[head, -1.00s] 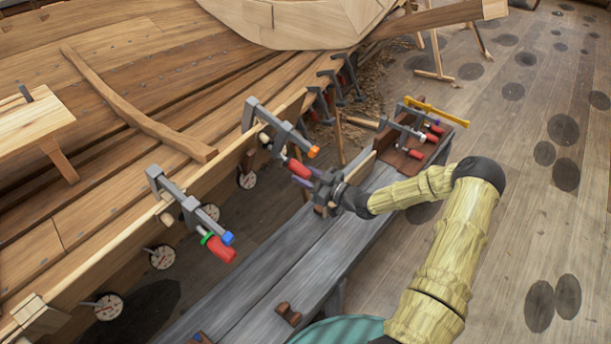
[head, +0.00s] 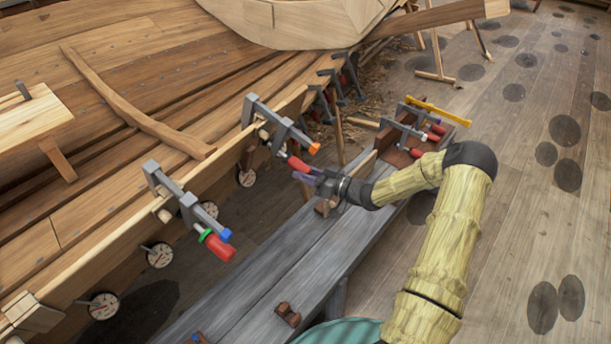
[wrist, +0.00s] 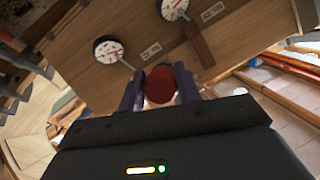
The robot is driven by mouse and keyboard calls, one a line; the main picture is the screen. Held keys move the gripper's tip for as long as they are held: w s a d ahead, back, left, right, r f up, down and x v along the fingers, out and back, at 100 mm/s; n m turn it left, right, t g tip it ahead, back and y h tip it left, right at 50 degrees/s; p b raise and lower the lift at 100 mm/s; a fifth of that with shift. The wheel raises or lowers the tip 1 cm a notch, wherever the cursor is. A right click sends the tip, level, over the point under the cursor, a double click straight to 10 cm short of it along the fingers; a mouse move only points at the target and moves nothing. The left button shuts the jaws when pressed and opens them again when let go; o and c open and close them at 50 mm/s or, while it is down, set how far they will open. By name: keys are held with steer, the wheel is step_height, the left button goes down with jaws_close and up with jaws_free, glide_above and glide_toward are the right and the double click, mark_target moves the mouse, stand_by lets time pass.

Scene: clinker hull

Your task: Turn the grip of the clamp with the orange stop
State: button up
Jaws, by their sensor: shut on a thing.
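The clamp with the orange stop (head: 314,148) is a grey bar clamp (head: 270,118) fixed on the hull's upper edge in the head view. Its red grip (head: 296,163) points down and right, toward my gripper (head: 303,174). In the wrist view, the round end of the red grip (wrist: 159,87) sits between the two fingers of my gripper (wrist: 160,92). The fingers are shut on it from both sides. The far part of the grip and the screw are hidden behind its end in the wrist view.
A second clamp with a blue stop (head: 225,235) and green ring sits nearer on the hull edge. Clamps and a yellow-barred tool lie on the grey bench's (head: 275,265) far end. Round dials (head: 160,255) hang along the hull. Open floor lies to the right.

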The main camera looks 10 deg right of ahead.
steer(key=m+y, duration=0.1)
steer(key=m+g+y+b, duration=0.1)
steer(key=m, duration=0.1)
steer(key=shift+s+f+g, duration=0.1)
steer(key=shift+g, duration=0.2)
steer(key=shift+m+g+y+b, duration=0.4)
steer(key=shift+m+y, duration=0.7)
steer(key=shift+m, duration=0.7)
steer(key=o, duration=1)
steer(key=b+v, duration=0.2)
steer(key=v, duration=1.5)
steer(key=shift+s+d, duration=0.15)
steer(key=shift+d, duration=0.05)
